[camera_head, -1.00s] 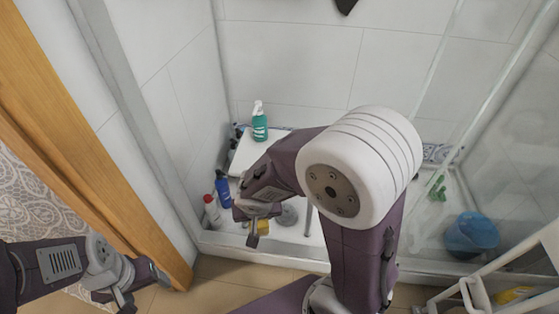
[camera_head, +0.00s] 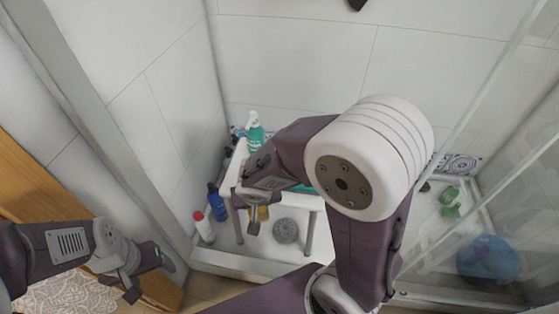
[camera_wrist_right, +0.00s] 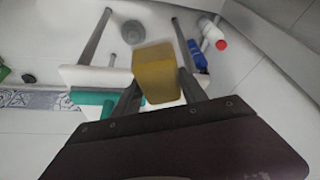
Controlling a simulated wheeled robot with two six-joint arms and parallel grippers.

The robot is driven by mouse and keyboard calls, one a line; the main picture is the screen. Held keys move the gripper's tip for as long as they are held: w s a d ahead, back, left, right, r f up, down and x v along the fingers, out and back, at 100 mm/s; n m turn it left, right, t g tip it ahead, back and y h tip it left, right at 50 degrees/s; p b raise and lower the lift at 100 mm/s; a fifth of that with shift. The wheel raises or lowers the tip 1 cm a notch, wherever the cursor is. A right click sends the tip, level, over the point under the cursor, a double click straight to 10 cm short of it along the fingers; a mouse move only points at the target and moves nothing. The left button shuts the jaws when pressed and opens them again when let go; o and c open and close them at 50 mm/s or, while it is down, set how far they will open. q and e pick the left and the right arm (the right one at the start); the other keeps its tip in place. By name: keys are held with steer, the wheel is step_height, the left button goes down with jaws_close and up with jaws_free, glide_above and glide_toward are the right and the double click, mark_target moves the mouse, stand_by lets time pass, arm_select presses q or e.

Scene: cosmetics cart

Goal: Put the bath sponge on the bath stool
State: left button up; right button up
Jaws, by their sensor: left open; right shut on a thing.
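The bath sponge, a yellow block (camera_wrist_right: 158,72), is between the fingers of my right gripper (camera_wrist_right: 160,92) in the right wrist view. In the head view the right gripper (camera_head: 250,212) is seen from above, with a bit of yellow sponge (camera_head: 264,213) beside its fingers. It is over the front left part of the bath stool (camera_head: 236,168), a white seat on grey legs, also in the right wrist view (camera_wrist_right: 80,74). My right arm hides much of the seat. My left gripper (camera_head: 150,274) is open and empty at lower left, away from the stool.
A teal pump bottle (camera_head: 255,136) is at the stool's back left. A blue bottle (camera_head: 217,202) and a white bottle with red cap (camera_head: 203,227) stand left of the stool. A grey drain (camera_head: 286,230) lies below. A glass panel (camera_head: 470,150) and blue basin (camera_head: 488,258) are at right.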

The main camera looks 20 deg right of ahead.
steer(key=shift+w+d+r, duration=0.1)
steer(key=shift+w, duration=0.2)
steer(key=w+d+p, duration=0.1)
steer(key=w, duration=0.4)
steer(key=w+d+p, duration=0.1)
steer(key=w+p, duration=0.1)
steer(key=w, duration=0.4)
steer(key=w+d+p, duration=0.1)
steer(key=w, duration=0.4)
steer(key=shift+w+d+p, duration=0.15)
steer(key=shift+w+p, duration=0.15)
steer(key=shift+p, duration=0.1)
step_height(320, 180, down, 4)
steer(key=shift+w+b, duration=0.15)
steer(key=shift+b, duration=1.1)
steer(key=shift+r, duration=0.15)
steer(key=o, duration=1.2)
